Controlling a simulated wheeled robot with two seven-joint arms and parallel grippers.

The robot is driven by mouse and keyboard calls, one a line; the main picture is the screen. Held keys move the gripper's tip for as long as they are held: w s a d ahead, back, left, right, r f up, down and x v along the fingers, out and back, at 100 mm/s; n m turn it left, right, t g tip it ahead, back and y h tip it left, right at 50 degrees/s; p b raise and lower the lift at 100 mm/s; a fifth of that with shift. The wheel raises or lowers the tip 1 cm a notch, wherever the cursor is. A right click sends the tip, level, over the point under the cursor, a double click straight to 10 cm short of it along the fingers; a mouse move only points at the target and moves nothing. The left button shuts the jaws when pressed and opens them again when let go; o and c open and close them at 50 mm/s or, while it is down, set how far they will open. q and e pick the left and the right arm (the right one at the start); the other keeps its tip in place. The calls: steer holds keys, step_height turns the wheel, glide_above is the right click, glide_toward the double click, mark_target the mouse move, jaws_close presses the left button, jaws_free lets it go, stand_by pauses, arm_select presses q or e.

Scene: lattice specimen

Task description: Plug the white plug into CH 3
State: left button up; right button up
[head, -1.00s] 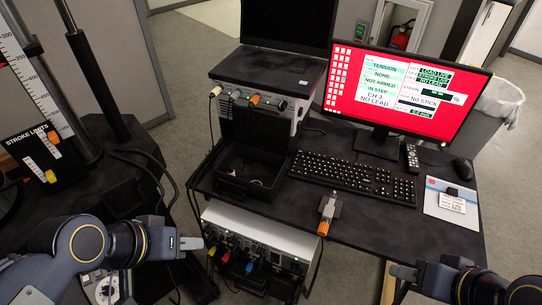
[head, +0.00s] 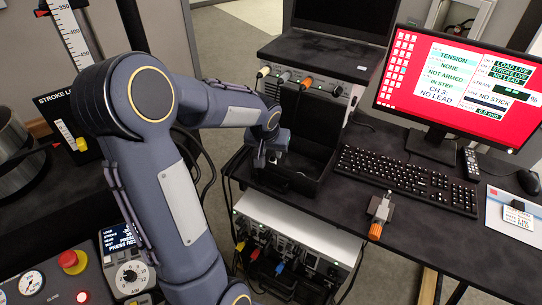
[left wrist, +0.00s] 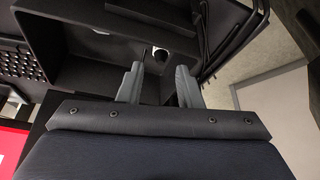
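A cream-white plug (head: 263,72) sits at the left end of the row on the front of the upper instrument (head: 345,92). Channel labels are too small to read, so I cannot tell which socket is CH 3. The monitor (head: 462,84) reads "CH 3 NO LEAD". My left gripper (head: 262,160) reaches down over the left part of the black bin (head: 318,185). In the left wrist view its two fingers (left wrist: 158,75) are apart with nothing between them. A small pale round-ended thing (left wrist: 161,54) lies in the bin just beyond the fingertips; I cannot tell whether it is a plug. My right gripper is out of view.
An orange plug (head: 306,83) and other plugs line the upper instrument. A lower unit (head: 300,228) carries several coloured plugs and cables. A keyboard (head: 408,178) and an orange-handled tool (head: 379,216) lie on the desk. Black cables (left wrist: 235,40) hang beside the bin.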

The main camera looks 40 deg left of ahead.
mark_target(272, 160)
arm_select(q)
steer(key=x, duration=0.8)
steer(key=shift+w+a, duration=0.1)
steer(key=shift+a, duration=0.05)
jaws_close()
stand_by(0.4)
